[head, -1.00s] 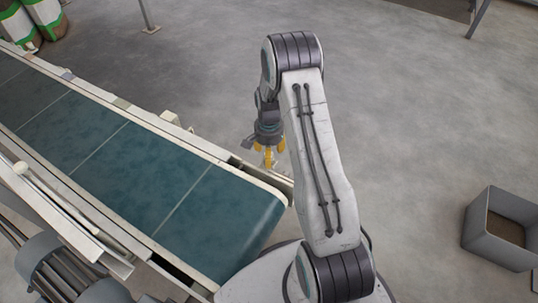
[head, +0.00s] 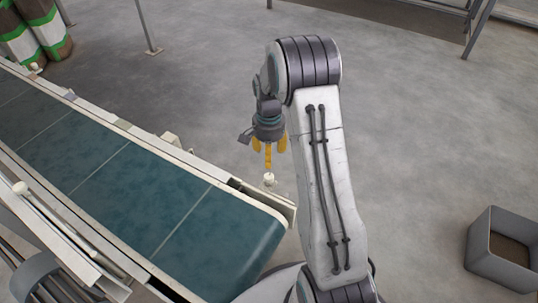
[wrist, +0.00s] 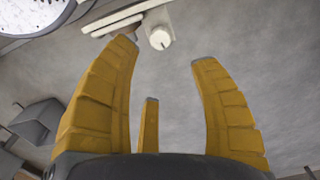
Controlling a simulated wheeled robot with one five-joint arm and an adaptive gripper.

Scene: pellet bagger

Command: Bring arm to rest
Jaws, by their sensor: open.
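My gripper (head: 268,152) hangs from my arm just past the right end of the conveyor, with its yellow fingers pointing down. In the wrist view my gripper (wrist: 160,85) has its fingers spread wide with nothing between them. A small white knob (head: 269,179) sits just below the fingertips at the conveyor's end; it also shows in the wrist view (wrist: 160,38), beyond the fingers. I cannot tell the exact gap between the fingertips and the knob.
The conveyor (head: 130,185) with its teal belt runs from upper left to lower middle. An open grey bin (head: 481,249) stands on the floor at right. The floor right of my arm is mostly clear.

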